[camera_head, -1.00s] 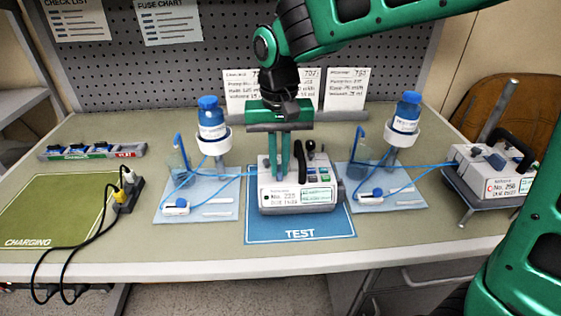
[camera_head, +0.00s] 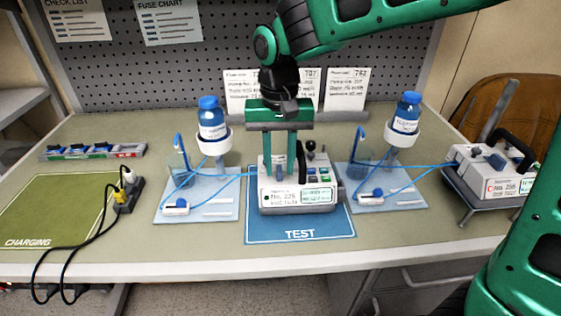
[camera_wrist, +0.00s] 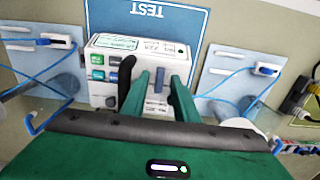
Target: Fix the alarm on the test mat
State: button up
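A white infusion pump (camera_head: 290,200) labelled about No. 225 stands on the blue test mat (camera_head: 300,232), with a lit display, small coloured buttons and a dark handle. In the wrist view the pump (camera_wrist: 105,48) shows upside down. My gripper (camera_head: 296,180) points down over the pump's top, left of the handle. In the wrist view its fingers (camera_wrist: 158,78) are apart with a narrow gap, and a small blue part of the pump (camera_wrist: 160,81) shows between or beyond them. I cannot tell whether the fingertips touch the pump. A blue tube reaches the pump's left side.
Bottle stands on pale pads (camera_head: 222,183) (camera_head: 415,187) flank the mat, with blue tubes. A second pump (camera_head: 495,178) sits on a stand at right. A power strip (camera_head: 128,193) with cables and a green charging mat (camera_head: 50,205) are at left. A fuse rack (camera_head: 92,152) lies behind.

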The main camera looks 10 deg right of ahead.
aim_at(279, 168)
notch_tip(279, 168, up, 11)
jog(key=shift+f, duration=0.2)
dwell(0.4)
jog(key=s+d+f+m, duration=0.1)
jog(key=s+d+f, duration=0.1)
jog(key=d, duration=0.9)
jog(key=s+d+f+m, duration=0.2)
jog(key=s+d+f, duration=0.1)
jog(key=d, duration=0.8)
jog(key=s+d+f+m, duration=0.1)
jog(key=s+d+f, duration=0.3)
jog(key=s+d, duration=0.2)
jog(key=s+d+f+m, duration=0.1)
jog(key=s+d+f, duration=0.3)
jog(key=s+d, duration=0.3)
jog(key=s, duration=0.3)
jog(key=shift+s+d+f+m, duration=0.2)
jog(key=shift+s+f+m, duration=0.05)
jog(key=shift+s+m, duration=0.15)
jog(key=shift+w, duration=0.2)
